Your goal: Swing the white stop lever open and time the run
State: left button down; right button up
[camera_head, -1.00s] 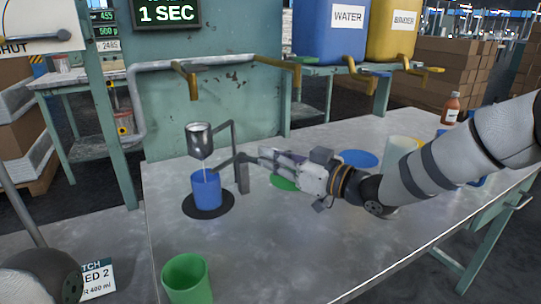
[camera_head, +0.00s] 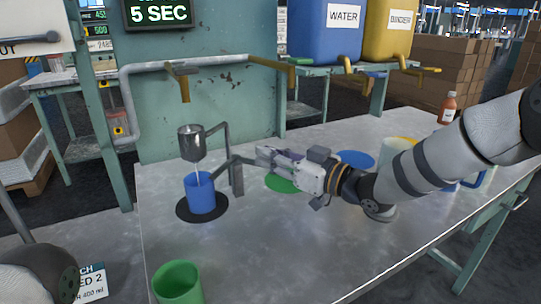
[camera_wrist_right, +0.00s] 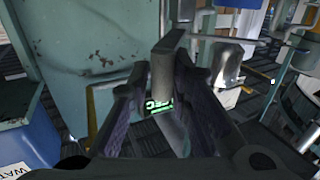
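A metal funnel-shaped cup (camera_head: 191,143) hangs from a dark stand (camera_head: 236,178). A thin pale stream runs from it into the blue cup (camera_head: 201,197), upright on a black round mat (camera_head: 181,211). My right gripper (camera_head: 262,156) is beside the stand, to the right of the cups. In the right wrist view its fingers (camera_wrist_right: 163,75) are apart with a grey bar (camera_wrist_right: 165,60) between them; contact is unclear. I cannot make out a separate white lever. The timer display (camera_head: 159,13) reads 5 SEC. My left gripper is out of view.
A green cup (camera_head: 179,284) stands at the front left of the table. A brown bottle (camera_head: 448,108) stands at the back right. The middle front is clear.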

jog(key=shift+o, duration=1.1)
jog(key=v, duration=1.2)
